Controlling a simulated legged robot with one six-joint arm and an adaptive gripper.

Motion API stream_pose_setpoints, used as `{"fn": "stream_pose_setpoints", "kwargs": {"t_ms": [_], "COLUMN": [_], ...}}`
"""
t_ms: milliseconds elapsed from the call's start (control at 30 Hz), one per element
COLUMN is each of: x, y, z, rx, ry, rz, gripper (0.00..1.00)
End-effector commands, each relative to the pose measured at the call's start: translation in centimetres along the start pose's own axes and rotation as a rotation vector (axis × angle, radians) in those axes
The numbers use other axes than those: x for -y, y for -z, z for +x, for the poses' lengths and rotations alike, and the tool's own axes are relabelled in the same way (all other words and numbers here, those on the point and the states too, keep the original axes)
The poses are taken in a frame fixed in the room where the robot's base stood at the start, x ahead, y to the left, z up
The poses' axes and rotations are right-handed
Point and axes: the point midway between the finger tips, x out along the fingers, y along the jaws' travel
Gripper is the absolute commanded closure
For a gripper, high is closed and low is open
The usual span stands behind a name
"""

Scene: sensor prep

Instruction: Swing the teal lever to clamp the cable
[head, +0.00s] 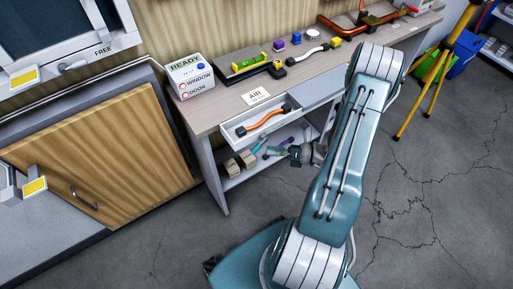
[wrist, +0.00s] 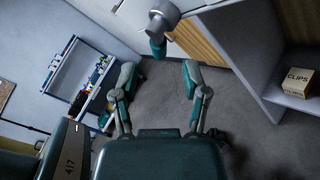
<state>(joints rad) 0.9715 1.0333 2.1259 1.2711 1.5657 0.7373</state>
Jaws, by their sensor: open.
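My gripper (wrist: 159,72) is open in the wrist view, its two teal fingers well apart with bare floor between them. A grey rounded part with a teal end (wrist: 158,46) shows beyond the fingertips; it may be the teal lever, but I cannot tell. In the head view my gripper (head: 297,155) is small and partly hidden by my arm, near the bench's lower shelf. An orange cable with black ends (head: 263,119) lies in the white open drawer (head: 236,133). A white cable with dark ends (head: 306,54) lies on the bench. I cannot tell which cable is meant.
A yellow tripod (head: 437,75) stands at right. A CLIPS box (wrist: 298,81) sits on a shelf. Floor is open.

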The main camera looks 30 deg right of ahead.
Motion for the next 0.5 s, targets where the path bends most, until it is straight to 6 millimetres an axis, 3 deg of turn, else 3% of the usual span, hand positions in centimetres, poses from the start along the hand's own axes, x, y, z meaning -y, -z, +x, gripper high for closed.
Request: {"fn": "stream_pose_setpoints", "kwargs": {"t_ms": [200,500], "x": [0.0,0.0], "y": [0.0,0.0], "z": [3.6,5.0], "rx": [-0.002,0.000], "ry": [-0.003,0.000], "rz": [-0.001,-0.001], "gripper": [0.42,0.42]}}
